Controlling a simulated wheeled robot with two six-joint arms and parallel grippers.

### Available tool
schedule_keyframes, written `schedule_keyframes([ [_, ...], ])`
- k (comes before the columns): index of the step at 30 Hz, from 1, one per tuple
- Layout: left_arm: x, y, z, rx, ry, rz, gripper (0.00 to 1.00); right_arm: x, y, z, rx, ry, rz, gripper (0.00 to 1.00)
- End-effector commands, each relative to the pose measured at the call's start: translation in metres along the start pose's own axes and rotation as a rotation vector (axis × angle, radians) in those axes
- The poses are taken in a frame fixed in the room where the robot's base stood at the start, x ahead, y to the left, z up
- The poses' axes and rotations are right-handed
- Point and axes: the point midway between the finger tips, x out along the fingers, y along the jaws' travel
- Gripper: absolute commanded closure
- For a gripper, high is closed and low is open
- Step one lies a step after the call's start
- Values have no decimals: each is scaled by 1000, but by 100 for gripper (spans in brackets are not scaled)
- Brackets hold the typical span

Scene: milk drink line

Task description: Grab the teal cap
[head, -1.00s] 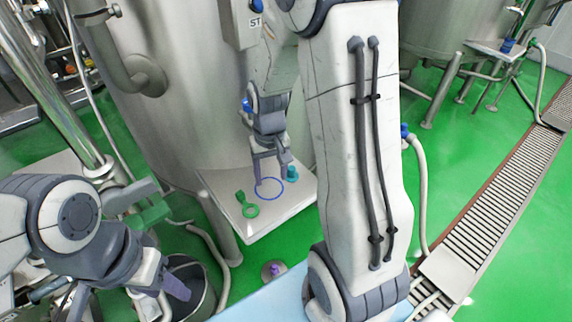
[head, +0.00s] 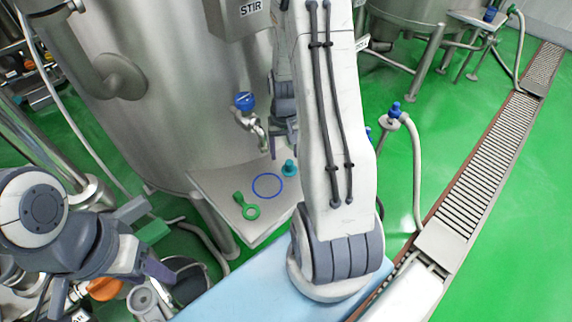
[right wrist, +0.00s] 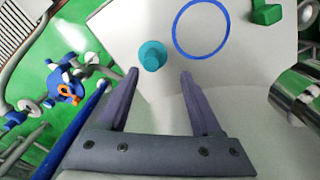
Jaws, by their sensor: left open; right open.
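The teal cap (head: 290,168) stands on the grey shelf (head: 222,183) at the tank's foot, right of a blue ring. In the right wrist view the teal cap (right wrist: 152,56) shows just beyond the fingertips, in line with the gap between them and nearer the left finger. My right gripper (right wrist: 159,74) is open and empty. In the head view my right gripper (head: 284,150) is partly hidden by my own arm and sits just behind and above the cap. My left gripper (head: 152,268) is open at lower left, away from the shelf.
A dark bucket (head: 190,283) stands below my left gripper.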

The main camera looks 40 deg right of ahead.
Motion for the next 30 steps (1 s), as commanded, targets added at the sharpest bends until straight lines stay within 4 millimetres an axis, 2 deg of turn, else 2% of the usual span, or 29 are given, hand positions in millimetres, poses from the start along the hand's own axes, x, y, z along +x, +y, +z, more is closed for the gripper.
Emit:
schedule_keyframes([
  [6,-6,0,0,0,0,0,50,30,12,6,12,-7,0,34],
  [10,-6,0,0,0,0,0,50,47,13,5,10,-3,0,34],
  [19,-6,0,0,0,0,0,50,54,11,4,8,1,0,34],
  [20,-6,0,0,0,0,0,50,53,11,4,8,1,0,38],
  [24,-6,0,0,0,0,0,50,53,11,4,7,1,0,91],
  [25,-6,0,0,0,0,0,50,53,10,4,7,1,0,100],
  [30,-6,0,0,0,0,0,50,54,10,5,6,-1,0,100],
])
